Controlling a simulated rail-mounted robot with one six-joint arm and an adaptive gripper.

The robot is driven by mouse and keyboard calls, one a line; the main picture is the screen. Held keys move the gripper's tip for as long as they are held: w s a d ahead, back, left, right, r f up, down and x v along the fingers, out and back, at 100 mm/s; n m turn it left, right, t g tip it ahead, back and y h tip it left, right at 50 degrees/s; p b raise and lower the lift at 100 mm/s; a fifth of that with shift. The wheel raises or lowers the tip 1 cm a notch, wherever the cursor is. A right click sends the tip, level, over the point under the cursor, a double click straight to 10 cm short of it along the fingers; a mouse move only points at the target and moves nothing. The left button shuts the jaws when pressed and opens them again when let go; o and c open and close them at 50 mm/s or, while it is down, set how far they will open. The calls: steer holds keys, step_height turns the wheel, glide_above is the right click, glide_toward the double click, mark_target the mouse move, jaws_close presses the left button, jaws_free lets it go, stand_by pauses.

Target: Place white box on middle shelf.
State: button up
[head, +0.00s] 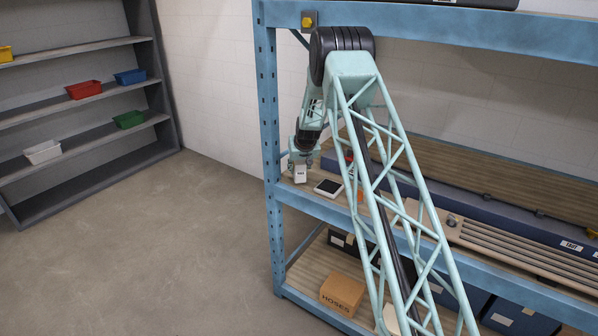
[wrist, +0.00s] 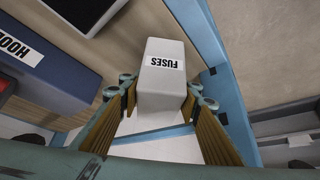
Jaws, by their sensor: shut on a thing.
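The white box, labelled FUSES, shows in the wrist view (wrist: 163,72) between the two fingers of my gripper (wrist: 160,88). My gripper is shut on its sides. In the head view my gripper (head: 303,150) points down at the left end of the blue shelving unit (head: 267,105), with the white box (head: 300,174) below it. The box is at the left end of the wooden middle shelf (head: 322,173), near the blue front beam. I cannot tell whether it touches the board.
A dark-topped flat item (head: 328,188) lies right of the box. A dark blue box (wrist: 55,80) with a partly cut-off label is left in the wrist view. A HOSES carton (head: 342,293) sits on the lower shelf. A grey shelf with coloured bins (head: 83,89) stands far left.

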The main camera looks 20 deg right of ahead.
steer(key=shift+f, duration=0.85)
steer(key=shift+f, duration=0.15)
steer(key=o, duration=0.9)
steer(key=shift+r, duration=0.25)
steer(key=shift+b+v, duration=0.7)
steer(key=shift+v, duration=5.2)
